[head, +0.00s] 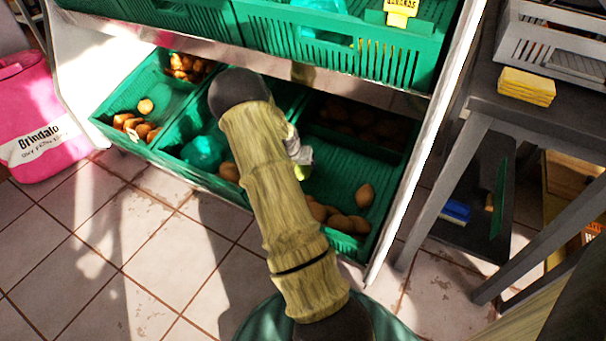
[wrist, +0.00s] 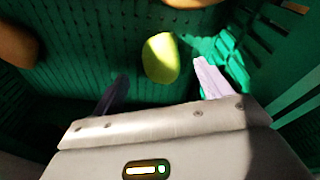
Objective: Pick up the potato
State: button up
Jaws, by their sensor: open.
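Several brown, potato-like items (head: 340,222) lie at the front of the right lower green crate (head: 380,165), with one (head: 365,195) apart at its right side. A smooth yellow-green oval item (wrist: 160,57) lies on the green crate floor in the wrist view; I cannot tell if it is a potato. It shows partly in the head view (head: 302,173), below my gripper (head: 300,152). My gripper (wrist: 161,80) is open, its fingers either side of the oval's near end in the picture, with gaps on both sides. A brown item (wrist: 192,3) is cut off at the top.
Left lower crates hold brown and orange produce (head: 135,125) and a teal item (head: 203,152). Upper green crates (head: 350,50) overhang the lower row. A white rack side (head: 405,180) and dark table (head: 530,110) stand right. The tiled floor in front is clear.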

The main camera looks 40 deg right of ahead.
aim_at(302, 168)
jog(key=b+x, duration=0.5)
jog(key=shift+w+d, duration=0.1)
dwell(0.4)
jog(key=shift+c, duration=0.3)
jog(key=c, duration=1.1)
